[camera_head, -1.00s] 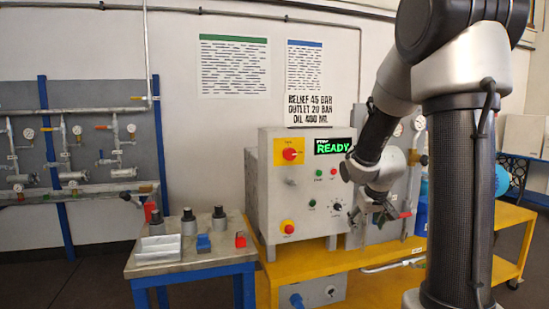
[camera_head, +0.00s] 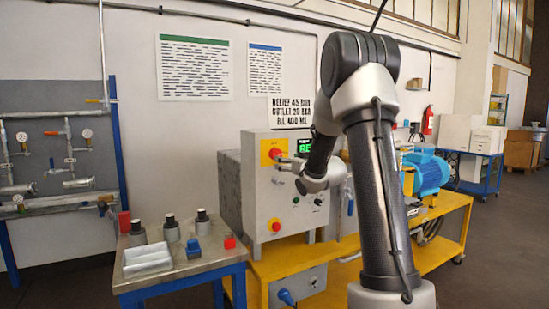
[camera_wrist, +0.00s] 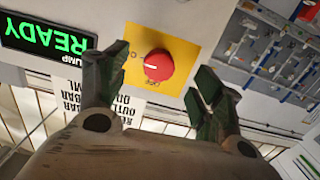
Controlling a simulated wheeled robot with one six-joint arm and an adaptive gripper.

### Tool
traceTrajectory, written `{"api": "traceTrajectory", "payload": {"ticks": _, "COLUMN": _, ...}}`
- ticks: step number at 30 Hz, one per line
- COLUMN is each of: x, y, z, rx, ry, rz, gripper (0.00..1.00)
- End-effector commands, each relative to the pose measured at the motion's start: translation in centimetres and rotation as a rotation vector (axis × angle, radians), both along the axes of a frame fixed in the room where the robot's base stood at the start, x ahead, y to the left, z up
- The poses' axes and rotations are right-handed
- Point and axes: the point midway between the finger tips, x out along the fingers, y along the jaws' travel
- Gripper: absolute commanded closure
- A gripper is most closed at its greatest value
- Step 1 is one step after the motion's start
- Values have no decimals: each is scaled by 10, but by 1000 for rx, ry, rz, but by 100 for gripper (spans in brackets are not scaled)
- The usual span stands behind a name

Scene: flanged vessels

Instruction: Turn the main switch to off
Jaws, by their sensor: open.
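The main switch is a red knob (camera_head: 274,152) on a yellow plate at the upper left of the grey control cabinet's front. In the wrist view the red knob (camera_wrist: 158,66) shows a short white mark pointing toward the picture's left, on the yellow plate (camera_wrist: 183,47). My gripper (camera_head: 287,166) is in front of the cabinet, just below and right of the switch in the head view. In the wrist view my gripper (camera_wrist: 158,82) is open, with one finger on each side of the knob. No contact with the knob is visible.
A green READY display (camera_wrist: 48,38) is beside the switch. A side table (camera_head: 190,262) with several small items stands left. A blue motor (camera_head: 428,172) sits on the yellow bench at right.

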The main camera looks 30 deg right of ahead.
Motion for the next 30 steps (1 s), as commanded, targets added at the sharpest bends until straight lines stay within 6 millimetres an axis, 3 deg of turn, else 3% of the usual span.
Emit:
{"api": "traceTrajectory", "payload": {"ticks": 5, "x": 6, "y": 4, "z": 13, "rx": 18, "ry": -53, "rz": 16, "gripper": 33}}
{"api": "traceTrajectory", "payload": {"ticks": 18, "x": 71, "y": 6, "z": 11, "rx": 22, "ry": -48, "rz": 15, "gripper": 33}}
{"api": "traceTrajectory", "payload": {"ticks": 29, "x": 78, "y": 6, "z": 12, "rx": 22, "ry": -48, "rz": 14, "gripper": 33}}
{"api": "traceTrajectory", "payload": {"ticks": 30, "x": 78, "y": 6, "z": 12, "rx": 22, "ry": -48, "rz": 14, "gripper": 38}}
